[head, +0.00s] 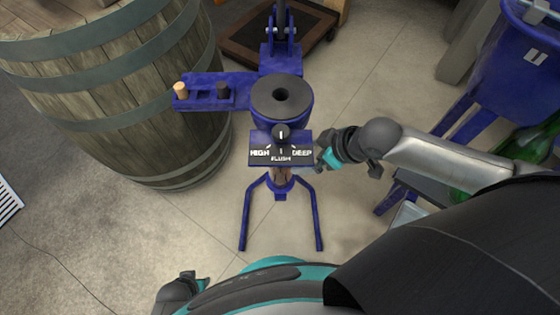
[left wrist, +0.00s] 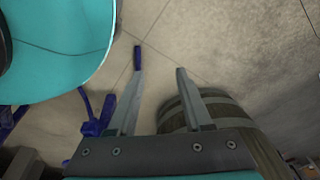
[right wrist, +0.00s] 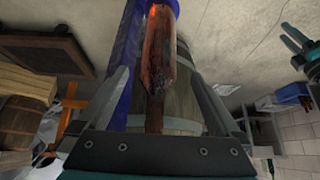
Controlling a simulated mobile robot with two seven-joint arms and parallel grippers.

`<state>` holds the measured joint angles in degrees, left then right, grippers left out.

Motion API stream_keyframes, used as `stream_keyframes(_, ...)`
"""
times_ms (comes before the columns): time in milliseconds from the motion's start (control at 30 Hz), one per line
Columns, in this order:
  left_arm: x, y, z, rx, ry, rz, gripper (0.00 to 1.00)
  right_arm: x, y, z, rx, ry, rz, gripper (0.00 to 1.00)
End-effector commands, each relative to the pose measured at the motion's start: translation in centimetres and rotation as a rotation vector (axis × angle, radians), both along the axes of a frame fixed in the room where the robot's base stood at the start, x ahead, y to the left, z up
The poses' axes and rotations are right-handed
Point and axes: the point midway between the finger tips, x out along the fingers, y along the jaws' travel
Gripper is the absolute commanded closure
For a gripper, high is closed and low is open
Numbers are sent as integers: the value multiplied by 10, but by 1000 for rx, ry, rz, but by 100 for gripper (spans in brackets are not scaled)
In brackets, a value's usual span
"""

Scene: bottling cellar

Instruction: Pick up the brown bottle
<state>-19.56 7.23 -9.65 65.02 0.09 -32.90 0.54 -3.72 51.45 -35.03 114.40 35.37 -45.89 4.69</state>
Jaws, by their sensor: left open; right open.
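The brown bottle (right wrist: 158,70) stands at the blue corking machine (head: 282,98). In the head view only a small brown part (head: 281,175) shows below the HIGH/FLUSH/DEEP sign, which hides most of it. My right gripper (head: 314,164) is just right of it, pointing left. In the right wrist view the bottle appears between the open fingers (right wrist: 158,76), with gaps on both sides; whether either finger touches it I cannot tell. My left gripper (head: 184,284) is low at the bottom left of the head view, away from the bottle. Its fingers (left wrist: 157,78) are open and empty.
A large wooden barrel (head: 125,85) stands left of the machine. The machine's side shelf (head: 205,104) holds a tan cork (head: 180,90). A blue tub stand (head: 520,65) and green bottles (head: 535,142) are at the right. Floor in front of the machine is clear.

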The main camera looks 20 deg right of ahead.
Motion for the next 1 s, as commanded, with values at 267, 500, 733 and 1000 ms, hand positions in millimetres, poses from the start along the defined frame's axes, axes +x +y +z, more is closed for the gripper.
stream_keyframes(267,16,-14,14,-13,-3,1,50,10,7,-21,0,-1,-2,0)
stream_keyframes(500,27,-23,30,-24,-5,3,50,18,13,-36,-1,-1,-1,0)
stream_keyframes(733,34,-30,48,-32,-5,5,50,25,19,-51,-1,-2,-1,0)
stream_keyframes(1000,47,-35,70,-39,-27,6,50,34,25,-67,-1,-2,-1,0)
